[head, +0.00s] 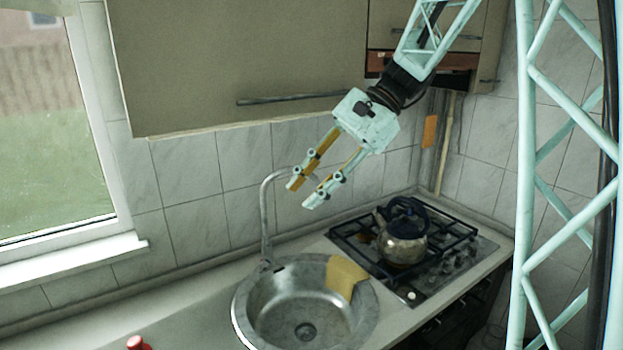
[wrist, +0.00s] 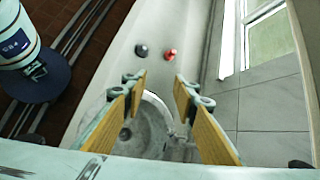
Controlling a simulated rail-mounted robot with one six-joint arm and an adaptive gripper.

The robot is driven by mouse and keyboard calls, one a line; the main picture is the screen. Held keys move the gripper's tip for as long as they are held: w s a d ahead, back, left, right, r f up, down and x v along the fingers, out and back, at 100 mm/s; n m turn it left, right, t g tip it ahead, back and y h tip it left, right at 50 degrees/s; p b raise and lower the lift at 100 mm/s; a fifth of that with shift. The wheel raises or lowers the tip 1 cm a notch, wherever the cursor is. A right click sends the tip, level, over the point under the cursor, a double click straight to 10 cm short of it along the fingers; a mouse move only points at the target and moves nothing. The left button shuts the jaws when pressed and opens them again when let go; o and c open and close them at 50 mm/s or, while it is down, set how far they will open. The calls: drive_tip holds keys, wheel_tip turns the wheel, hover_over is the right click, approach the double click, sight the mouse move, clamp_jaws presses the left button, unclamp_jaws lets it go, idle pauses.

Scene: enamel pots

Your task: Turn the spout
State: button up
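The metal spout (head: 266,215) rises from behind the round steel sink (head: 252,318) in the head view. It stands upright and curves over at the top, with its upper end close to or behind my gripper's fingers. My gripper (head: 303,193) is open and empty, pointing down and left from the upper right. Its two fingers with yellow pads also show apart in the wrist view (wrist: 160,85), with nothing between the tips. The sink (wrist: 152,108) lies below them there. I cannot tell whether a finger touches the spout, and I cannot make the spout out clearly in the wrist view.
A yellow cloth (head: 345,275) lies over the sink's right rim. A kettle (head: 403,238) stands on the gas stove (head: 452,262) at right. A wall cabinet (head: 235,65) hangs above. A red-topped object (head: 138,343) is at the bottom left. The counter left of the sink is mostly clear.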

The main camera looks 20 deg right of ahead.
drive_tip(key=w+d+f+m+y+p, duration=0.15)
drive_tip(key=w+d, duration=0.25)
drive_tip(key=w, duration=0.6)
drive_tip(key=m+t+y+p, duration=0.3)
drive_tip(key=m+t+y, duration=0.3)
drive_tip(key=m+y, duration=0.15)
approach(311, 179)
drive_tip(key=shift+h, duration=0.3)
drive_tip(key=d, duration=0.4)
drive_tip(key=shift+d, duration=0.1)
drive_tip(key=shift+p+x, duration=0.75)
drive_tip(key=shift+x, duration=6.2)
drive_tip(key=shift+s, duration=0.15)
clamp_jaws()
